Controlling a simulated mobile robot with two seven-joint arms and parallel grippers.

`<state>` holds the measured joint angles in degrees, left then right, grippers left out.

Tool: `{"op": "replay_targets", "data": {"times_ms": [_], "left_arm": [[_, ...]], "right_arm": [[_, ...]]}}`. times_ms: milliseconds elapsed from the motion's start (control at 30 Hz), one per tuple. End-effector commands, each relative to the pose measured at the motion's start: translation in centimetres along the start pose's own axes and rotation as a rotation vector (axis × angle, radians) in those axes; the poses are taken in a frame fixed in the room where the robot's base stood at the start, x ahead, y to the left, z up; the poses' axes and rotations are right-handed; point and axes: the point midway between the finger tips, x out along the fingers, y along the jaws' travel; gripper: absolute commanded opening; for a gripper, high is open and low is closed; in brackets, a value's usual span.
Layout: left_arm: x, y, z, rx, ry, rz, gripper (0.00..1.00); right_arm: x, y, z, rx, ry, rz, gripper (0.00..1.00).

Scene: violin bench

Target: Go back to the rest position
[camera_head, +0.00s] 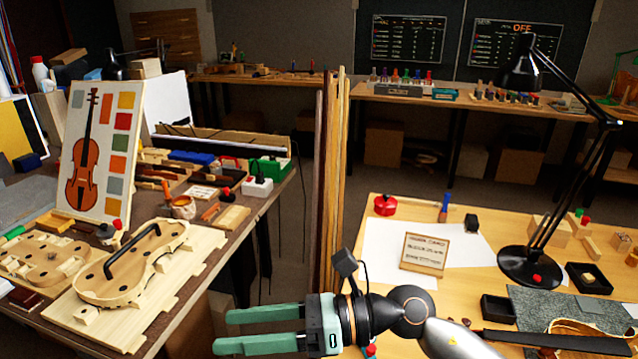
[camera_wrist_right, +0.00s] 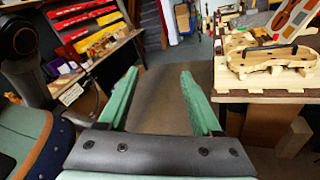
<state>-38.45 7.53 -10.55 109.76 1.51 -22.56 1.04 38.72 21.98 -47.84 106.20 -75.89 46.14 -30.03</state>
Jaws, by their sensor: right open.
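My right gripper (camera_head: 258,330) reaches in from the lower right of the head view, its green fingers pointing left over the gap between the two benches. In the right wrist view the two green fingers (camera_wrist_right: 160,100) stand apart with nothing between them but the floor. The gripper touches nothing that I can see. My left gripper does not show in either view.
The left bench (camera_head: 200,258) holds a violin body in a wooden cradle (camera_head: 135,262) and a violin chart (camera_head: 95,150). The right bench (camera_head: 390,205) holds a black lamp (camera_head: 528,262), a card (camera_head: 424,254) and a red pot (camera_head: 385,206). Tall boards (camera_head: 330,150) stand between.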

Motion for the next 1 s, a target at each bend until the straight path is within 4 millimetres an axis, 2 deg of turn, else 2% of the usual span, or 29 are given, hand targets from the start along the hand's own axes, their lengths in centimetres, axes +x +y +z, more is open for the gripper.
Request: {"op": "replay_targets", "data": {"times_ms": [100, 200, 300, 367, 467, 567, 633, 733, 800, 900, 933, 1000], "left_arm": [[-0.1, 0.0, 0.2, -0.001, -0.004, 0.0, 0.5], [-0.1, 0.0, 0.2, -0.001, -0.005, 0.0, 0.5], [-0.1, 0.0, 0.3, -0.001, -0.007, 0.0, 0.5], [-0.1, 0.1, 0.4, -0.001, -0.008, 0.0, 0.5], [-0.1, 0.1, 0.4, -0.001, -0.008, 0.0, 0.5], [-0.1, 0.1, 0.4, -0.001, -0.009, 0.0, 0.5], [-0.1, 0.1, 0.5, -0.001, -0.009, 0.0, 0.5], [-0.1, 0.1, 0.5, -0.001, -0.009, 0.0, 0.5], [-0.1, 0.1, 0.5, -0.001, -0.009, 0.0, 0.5], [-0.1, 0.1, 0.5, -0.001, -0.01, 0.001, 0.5], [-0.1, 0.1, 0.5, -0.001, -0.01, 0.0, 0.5], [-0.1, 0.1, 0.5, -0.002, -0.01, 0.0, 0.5]], "right_arm": [[-1.4, 0.6, 4.9, 0.24, -0.363, -0.002, 0.66], [-4.5, -0.7, 8.0, 0.461, -0.649, -0.025, 0.66], [-8.8, -3.0, 9.0, 0.698, -0.92, -0.066, 0.66], [-11.7, -4.7, 8.6, 0.845, -1.077, -0.098, 0.66], [-16.4, -7.4, 6.0, 1.099, -1.325, -0.167, 0.66], [-20.8, -9.5, 1.4, 1.355, -1.556, -0.257, 0.66], [-23.3, -10.3, -2.9, 1.536, -1.707, -0.333, 0.66], [-26.0, -10.0, -9.9, 1.792, -1.905, -0.465, 0.66], [-27.2, -8.9, -14.6, 1.956, -2.021, -0.566, 0.66], [-28.0, -6.7, -19.9, 2.138, -2.137, -0.699, 0.66], [-28.1, -6.0, -21.1, -2.156, 2.139, 0.728, 0.66], [-28.2, -4.3, -23.7, -2.083, 2.031, 0.751, 0.66]]}}
